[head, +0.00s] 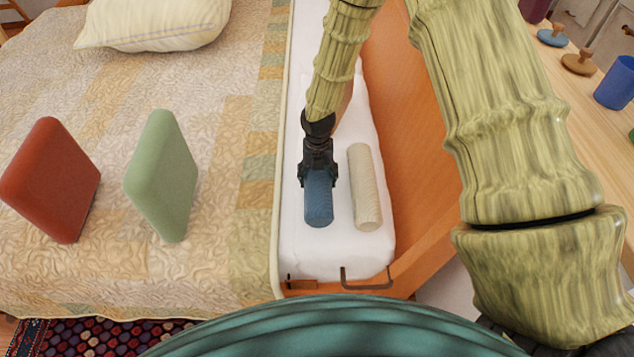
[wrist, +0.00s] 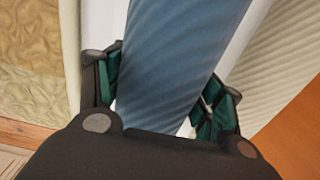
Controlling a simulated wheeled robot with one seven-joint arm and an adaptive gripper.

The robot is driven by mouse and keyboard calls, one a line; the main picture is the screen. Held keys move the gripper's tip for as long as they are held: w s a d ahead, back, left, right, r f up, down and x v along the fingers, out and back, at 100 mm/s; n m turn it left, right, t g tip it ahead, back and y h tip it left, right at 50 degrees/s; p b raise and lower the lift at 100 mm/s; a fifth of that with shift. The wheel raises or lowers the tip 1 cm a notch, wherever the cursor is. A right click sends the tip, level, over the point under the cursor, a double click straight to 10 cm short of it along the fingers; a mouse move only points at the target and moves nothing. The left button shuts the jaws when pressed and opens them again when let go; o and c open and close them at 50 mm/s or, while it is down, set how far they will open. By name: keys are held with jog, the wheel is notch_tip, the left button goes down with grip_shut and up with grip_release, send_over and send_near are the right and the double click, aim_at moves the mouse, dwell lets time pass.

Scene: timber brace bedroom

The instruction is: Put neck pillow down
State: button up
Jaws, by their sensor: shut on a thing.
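A blue ribbed cylindrical pillow (head: 319,200) is in my gripper (head: 317,180) over the white bedding strip (head: 310,258) at the bed's right side. In the wrist view the blue pillow (wrist: 175,60) runs between the two fingers of my gripper (wrist: 165,95), which is shut on it. Its far end is out of the wrist frame. I cannot tell whether it touches the white surface. A cream ribbed cylindrical pillow (head: 364,188) lies just to its right, apart from it. The cream one also shows at the right of the wrist view (wrist: 285,50).
A red cushion (head: 52,180) and a green cushion (head: 162,177) stand on the quilted bed (head: 225,200). A pale pillow (head: 155,22) lies at the back. An orange wooden board (head: 408,150) edges the right side. Metal brackets (head: 366,281) are at the near end.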

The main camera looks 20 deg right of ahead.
jog(key=shift+f, duration=1.5)
jog(key=shift+f, duration=0.15)
jog(key=o, duration=1.2)
jog(key=shift+o, duration=0.2)
notch_tip(320, 180, up, 12)
jog(key=shift+r, duration=0.15)
jog(key=shift+r, duration=0.1)
